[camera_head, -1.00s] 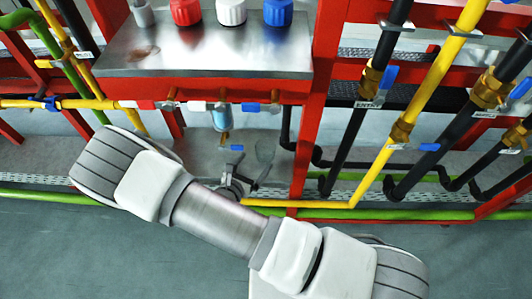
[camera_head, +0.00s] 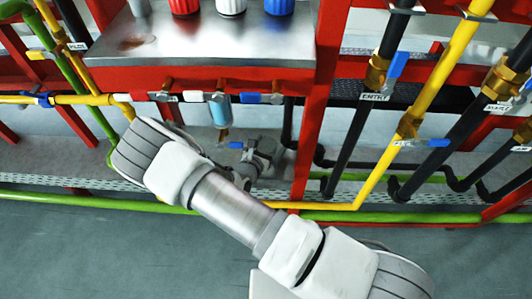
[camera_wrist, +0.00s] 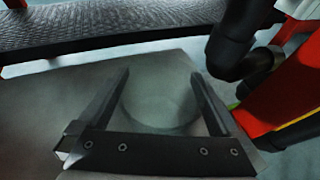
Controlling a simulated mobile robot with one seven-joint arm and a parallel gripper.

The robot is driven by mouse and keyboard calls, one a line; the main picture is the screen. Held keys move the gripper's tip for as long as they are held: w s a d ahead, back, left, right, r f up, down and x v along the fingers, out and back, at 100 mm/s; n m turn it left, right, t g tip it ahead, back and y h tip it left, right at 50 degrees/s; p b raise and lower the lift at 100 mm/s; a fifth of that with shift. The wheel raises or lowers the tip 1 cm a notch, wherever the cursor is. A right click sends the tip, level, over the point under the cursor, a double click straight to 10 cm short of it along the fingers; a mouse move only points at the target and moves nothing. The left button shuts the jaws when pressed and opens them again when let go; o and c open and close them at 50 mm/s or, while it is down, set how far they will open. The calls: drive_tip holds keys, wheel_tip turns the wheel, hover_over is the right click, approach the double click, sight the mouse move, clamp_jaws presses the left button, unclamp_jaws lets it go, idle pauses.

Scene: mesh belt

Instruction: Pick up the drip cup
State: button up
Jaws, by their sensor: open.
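In the wrist view, a faint, see-through round shape that looks like the drip cup (camera_wrist: 158,105) stands on a grey surface (camera_wrist: 60,100). My gripper (camera_wrist: 160,76) is open, with one dark finger on each side of the cup. The cup lies between the fingers; I cannot tell whether either finger touches it. In the head view, my wrist and gripper (camera_head: 258,155) are low under the red frame, and I cannot make out the cup there.
A blue filter bowl (camera_head: 221,110) and a row of small valves hang just above my gripper. A red post (camera_head: 309,140) and black pipes (camera_head: 348,150) stand to its right. A steel shelf (camera_head: 200,50) with coloured caps is above. Dark mesh (camera_wrist: 120,25) lies behind the cup.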

drive_tip(key=c, duration=1.2)
drive_tip(key=shift+r, duration=0.15)
